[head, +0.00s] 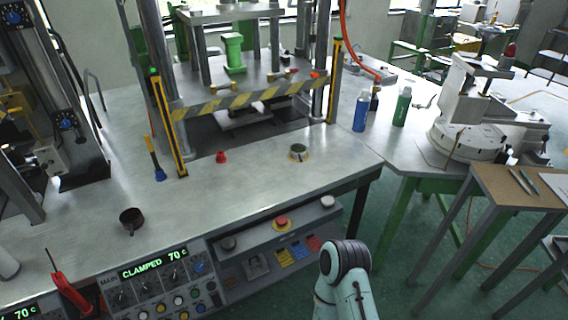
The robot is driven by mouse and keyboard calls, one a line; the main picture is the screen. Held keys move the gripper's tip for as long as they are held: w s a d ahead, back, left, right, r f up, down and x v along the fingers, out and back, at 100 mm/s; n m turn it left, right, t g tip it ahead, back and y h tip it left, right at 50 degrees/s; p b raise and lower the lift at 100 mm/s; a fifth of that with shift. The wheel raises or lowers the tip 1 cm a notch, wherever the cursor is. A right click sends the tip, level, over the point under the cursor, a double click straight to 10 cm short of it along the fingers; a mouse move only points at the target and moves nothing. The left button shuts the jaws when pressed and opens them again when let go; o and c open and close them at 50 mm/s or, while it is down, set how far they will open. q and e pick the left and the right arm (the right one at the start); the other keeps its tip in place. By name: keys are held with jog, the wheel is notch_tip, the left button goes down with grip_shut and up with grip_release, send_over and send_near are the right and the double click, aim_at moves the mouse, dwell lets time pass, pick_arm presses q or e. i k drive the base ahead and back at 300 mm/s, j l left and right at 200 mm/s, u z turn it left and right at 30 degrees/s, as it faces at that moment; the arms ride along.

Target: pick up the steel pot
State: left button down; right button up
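A small dark, brownish round pot (129,220) with a short side handle stands upright at the front left of the steel bench. A low round metallic thing (298,153) with a yellowish rim sits near the bench's right front edge. Both are small in the picture, and I cannot tell for sure which is the steel pot. Nothing is holding either of them. A pale teal part of my arm with a black ring shows at the bottom right, in front of the bench. No fingers of either gripper show.
A press with a striped guard bar (250,97) stands behind. A red cap-like piece (221,157) and a blue-ended tool (158,172) lie on the bench (200,205). A control panel (160,282) reads CLAMPED 70 C. Bottles (361,112) stand at right.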

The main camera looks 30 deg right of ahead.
aim_at(297, 151)
jog(key=l+u, duration=0.3)
jog(key=l, duration=0.6)
jog(key=k+l+u, duration=0.1)
jog(key=l+u, duration=0.25)
jog(key=l, duration=0.5)
